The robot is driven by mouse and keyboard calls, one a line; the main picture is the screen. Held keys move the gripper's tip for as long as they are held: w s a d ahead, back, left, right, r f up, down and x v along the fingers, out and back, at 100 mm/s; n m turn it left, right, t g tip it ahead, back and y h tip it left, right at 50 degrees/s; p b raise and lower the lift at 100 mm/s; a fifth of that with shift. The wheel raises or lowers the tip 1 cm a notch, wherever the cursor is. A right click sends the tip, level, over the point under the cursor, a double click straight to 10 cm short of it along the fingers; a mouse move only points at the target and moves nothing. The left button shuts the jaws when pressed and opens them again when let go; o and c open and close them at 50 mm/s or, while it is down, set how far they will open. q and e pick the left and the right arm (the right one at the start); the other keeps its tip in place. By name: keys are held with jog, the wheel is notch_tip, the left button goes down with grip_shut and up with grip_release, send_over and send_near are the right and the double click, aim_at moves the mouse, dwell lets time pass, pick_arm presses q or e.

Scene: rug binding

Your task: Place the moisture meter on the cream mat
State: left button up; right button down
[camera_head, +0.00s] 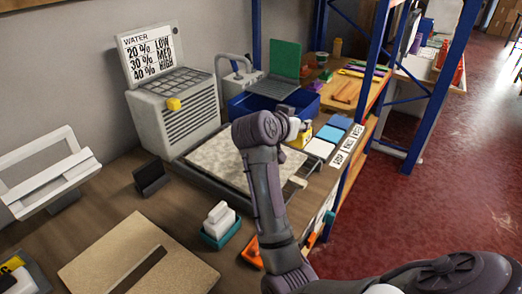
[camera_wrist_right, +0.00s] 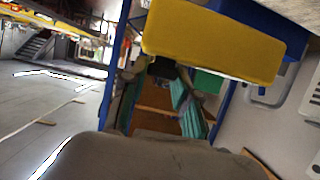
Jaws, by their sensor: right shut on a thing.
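The moisture meter, a yellow block (camera_head: 302,138), is at the end of my right arm. My right gripper (camera_head: 294,128) is shut on it, though its fingers are largely hidden by the wrist. The yellow block also fills the upper part of the right wrist view (camera_wrist_right: 212,42). A small pale square, which looks like the cream mat (camera_head: 319,148), lies on the bench just right of the gripper, beside blue squares. I cannot tell the height of the meter over the bench. My left gripper is not in view.
Blue squares (camera_head: 338,122) and white label cards (camera_head: 345,148) lie near the bench's right edge. A blue bin (camera_head: 245,105) stands behind, and a speckled slab (camera_head: 222,160) lies left. A blue rack post (camera_head: 372,75) rises at the right.

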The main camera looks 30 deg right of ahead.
jog(key=shift+w+a+f+p, duration=0.15)
jog(key=shift+w+a+f, duration=1)
jog(key=shift+f, duration=0.45)
jog(key=shift+w+a+f+p, duration=0.1)
jog(key=shift+w+a+f, duration=1.1)
jog(key=shift+f, duration=0.4)
jog(key=shift+w+a+f+p, duration=0.15)
jog(key=shift+w+a+f, duration=1)
jog(key=shift+f, duration=0.45)
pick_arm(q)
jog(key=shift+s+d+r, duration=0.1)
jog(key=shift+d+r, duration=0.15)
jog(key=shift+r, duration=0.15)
pick_arm(e)
jog(key=shift+d, duration=0.15)
jog(key=shift+f, duration=0.1)
jog(key=c, duration=0.9)
grip_release()
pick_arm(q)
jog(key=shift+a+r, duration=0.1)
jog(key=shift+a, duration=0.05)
pick_arm(e)
jog(key=shift+o, duration=0.2)
